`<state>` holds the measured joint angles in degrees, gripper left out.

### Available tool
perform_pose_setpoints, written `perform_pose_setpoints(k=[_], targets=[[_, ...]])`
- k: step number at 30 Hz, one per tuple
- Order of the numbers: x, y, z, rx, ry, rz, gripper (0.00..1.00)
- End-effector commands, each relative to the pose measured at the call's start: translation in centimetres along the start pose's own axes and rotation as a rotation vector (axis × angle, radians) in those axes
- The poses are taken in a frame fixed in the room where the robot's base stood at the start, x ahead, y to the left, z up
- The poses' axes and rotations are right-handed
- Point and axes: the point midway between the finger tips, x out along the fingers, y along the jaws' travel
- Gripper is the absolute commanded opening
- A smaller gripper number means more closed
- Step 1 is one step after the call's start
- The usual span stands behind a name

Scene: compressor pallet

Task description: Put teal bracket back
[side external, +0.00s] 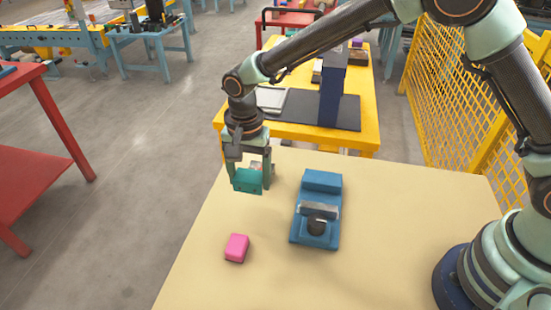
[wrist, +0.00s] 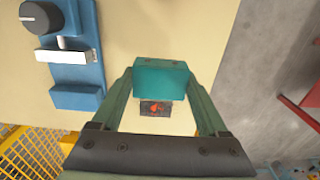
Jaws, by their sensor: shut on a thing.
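The teal bracket (side external: 247,181) is a small block between the fingers of my gripper (side external: 250,186), near the left edge of the cream table. In the wrist view the teal bracket (wrist: 160,78) sits between the two green fingertips of my gripper (wrist: 160,84), which are shut on its sides. I cannot tell whether its underside touches the table. A small dark patch with red-orange marks (wrist: 155,108) shows just beside the bracket in the wrist view; part of it is hidden.
A blue fixture (side external: 322,185) with a metal bar and black knob stands right of my gripper. A pink block (side external: 237,248) lies toward the front. A yellow table (side external: 369,130) with a dark upright post (side external: 333,88) stands behind. The cream table (side external: 410,215) is clear on the right.

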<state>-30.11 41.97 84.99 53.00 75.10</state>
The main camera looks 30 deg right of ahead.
Motion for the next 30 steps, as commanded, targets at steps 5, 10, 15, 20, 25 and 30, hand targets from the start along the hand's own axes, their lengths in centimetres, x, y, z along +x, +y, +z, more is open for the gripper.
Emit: perform_pose_setpoints(k=[5,10,15,20,25,30], targets=[[1.6,0.0,0.0,0.000,0.000,0.000,0.16],[3.6,0.1,0.0,0.000,-0.001,0.003,0.16],[5.6,0.0,0.0,0.000,0.000,0.001,0.16],[5.8,0.0,0.0,0.000,0.000,-0.001,0.16],[5.8,0.0,0.0,0.000,0.000,-0.001,0.16],[6.1,0.0,0.0,0.000,0.000,0.000,1.00]])
